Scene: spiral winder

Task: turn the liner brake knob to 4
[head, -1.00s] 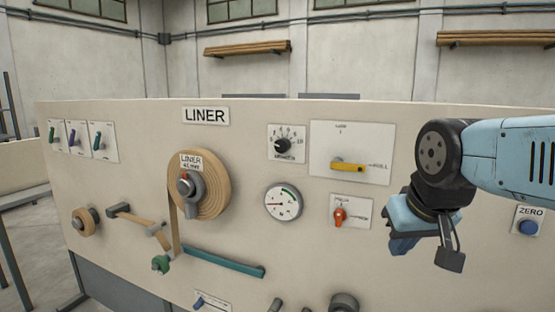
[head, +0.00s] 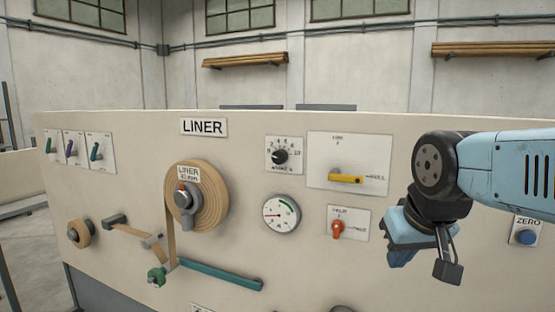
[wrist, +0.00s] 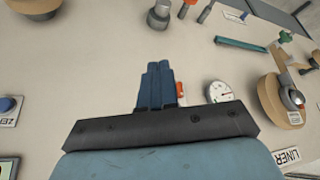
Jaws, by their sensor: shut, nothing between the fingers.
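The liner brake knob (head: 281,157) is a small black knob on a white numbered plate, upper middle of the panel in the head view. Its pointer is too small to read with certainty. My gripper (head: 398,262) is right of and below the knob in the head view, well apart from it. In the wrist view my gripper (wrist: 160,66) shows its blue fingers together and empty, with the panel beyond. I cannot make out the brake knob in the wrist view.
The yellow lever (head: 345,179), red switch (head: 337,229) and round gauge (head: 281,214) surround the knob's area. The liner roll (head: 212,205) is to the left. Bare panel lies between the roll and the knob plate.

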